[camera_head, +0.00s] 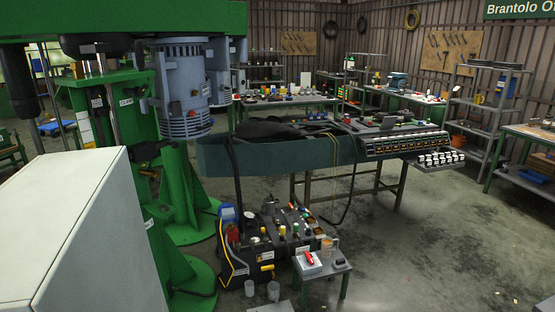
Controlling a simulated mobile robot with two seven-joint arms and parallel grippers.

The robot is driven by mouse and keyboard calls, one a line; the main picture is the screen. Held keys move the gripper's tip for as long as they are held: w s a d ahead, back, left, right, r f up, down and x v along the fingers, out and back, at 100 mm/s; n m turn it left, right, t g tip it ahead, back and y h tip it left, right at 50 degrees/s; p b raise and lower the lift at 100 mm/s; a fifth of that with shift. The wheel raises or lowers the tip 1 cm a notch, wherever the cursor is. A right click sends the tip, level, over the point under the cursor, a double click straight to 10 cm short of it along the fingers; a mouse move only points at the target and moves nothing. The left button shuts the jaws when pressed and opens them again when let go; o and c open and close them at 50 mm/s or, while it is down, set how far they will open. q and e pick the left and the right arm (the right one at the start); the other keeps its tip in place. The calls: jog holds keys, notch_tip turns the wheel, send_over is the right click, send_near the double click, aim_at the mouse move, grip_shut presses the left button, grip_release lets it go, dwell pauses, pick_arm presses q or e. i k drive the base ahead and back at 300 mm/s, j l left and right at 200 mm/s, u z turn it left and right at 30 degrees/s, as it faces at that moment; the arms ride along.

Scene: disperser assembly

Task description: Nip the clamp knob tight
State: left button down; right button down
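The green disperser machine (180,190) stands at the left, with a green column and a green beam across the top. A grey-blue motor (182,80) hangs under the beam. A dark fitting (150,150) juts from the column below the motor; I cannot tell whether it is the clamp knob. No clamp knob can be made out for sure at this distance. Neither of my grippers is in view.
A large pale box (75,235) fills the lower left and hides part of the machine. A dark unit with colored caps (275,240) and a small table (322,267) stand at centre front. A long bench (400,150) is behind.

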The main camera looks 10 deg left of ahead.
aim_at(138, 92)
jog(key=i+u, duration=0.3)
jog(key=u, duration=0.2)
jog(key=i+l+u, duration=0.25)
jog(key=u, duration=0.25)
jog(key=i+l+u, duration=0.25)
jog(key=u, duration=0.2)
